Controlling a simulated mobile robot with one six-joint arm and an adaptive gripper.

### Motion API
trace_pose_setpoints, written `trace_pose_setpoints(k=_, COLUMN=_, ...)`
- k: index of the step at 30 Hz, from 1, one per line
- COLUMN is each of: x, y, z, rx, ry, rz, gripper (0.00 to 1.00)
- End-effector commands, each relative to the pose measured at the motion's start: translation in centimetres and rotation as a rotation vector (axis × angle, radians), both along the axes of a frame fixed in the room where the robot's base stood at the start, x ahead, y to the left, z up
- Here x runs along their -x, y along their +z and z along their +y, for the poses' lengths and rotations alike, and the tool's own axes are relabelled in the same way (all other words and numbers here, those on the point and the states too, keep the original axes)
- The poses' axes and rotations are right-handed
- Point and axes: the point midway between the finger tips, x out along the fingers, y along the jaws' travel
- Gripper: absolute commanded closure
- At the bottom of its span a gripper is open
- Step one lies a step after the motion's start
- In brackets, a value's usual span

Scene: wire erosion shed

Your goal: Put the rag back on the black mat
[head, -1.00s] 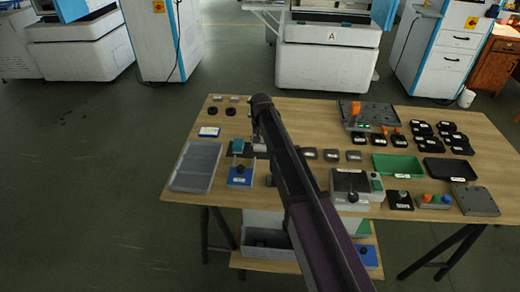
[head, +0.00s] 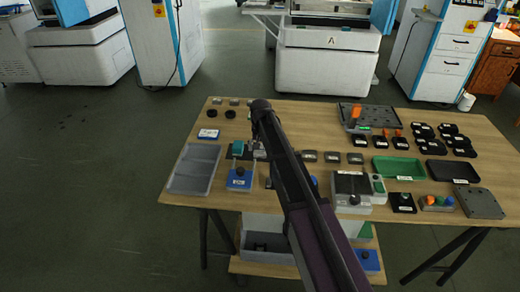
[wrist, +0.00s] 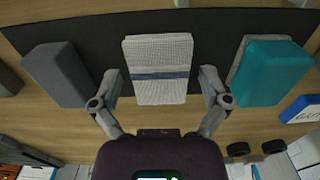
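In the wrist view the rag (wrist: 158,62), pale and waffle-textured with a blue stripe, lies flat over the black mat (wrist: 215,45), between a grey block (wrist: 57,73) and a teal block (wrist: 270,72). My gripper (wrist: 160,80) is open. Its fingers stand on either side of the rag with a visible gap on both sides. I cannot tell its exact height above the rag. In the head view my arm hides the rag and most of the mat; the teal block (head: 237,147) shows left of my gripper.
A grey tray (head: 194,168) and a blue-based fixture (head: 240,180) stand near the table's left front. Small grey blocks (head: 332,157), a green tray (head: 398,168) and a black tray (head: 452,171) lie to the right. Bare wood shows at the back left.

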Motion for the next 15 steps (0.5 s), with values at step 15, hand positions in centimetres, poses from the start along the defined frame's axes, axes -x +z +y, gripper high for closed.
trace_pose_setpoints(k=15, x=0.0, y=0.38, z=0.0, rx=0.0, ry=0.0, rz=0.0, gripper=0.0)
